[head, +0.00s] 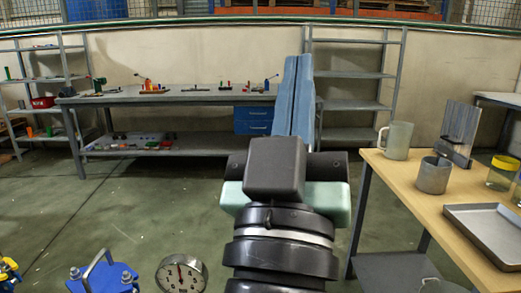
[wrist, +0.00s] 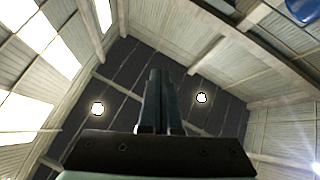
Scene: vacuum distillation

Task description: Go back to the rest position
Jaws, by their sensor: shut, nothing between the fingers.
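My gripper (head: 299,65) stands upright in the middle of the head view, with its two long blue-grey fingers pointing up and lying together. It is shut and holds nothing. In the wrist view, the fingers (wrist: 160,78) are dark and close together, pointing up at the hall ceiling. No object touches the fingers in either view.
A wooden-topped table (head: 415,200) stands close at the right, with mugs, a jar and a metal tray (head: 490,232). A pressure gauge (head: 181,275) and blue fitting (head: 103,276) sit at the lower left. A workbench (head: 180,98) stands behind. Open floor (head: 150,205) lies between.

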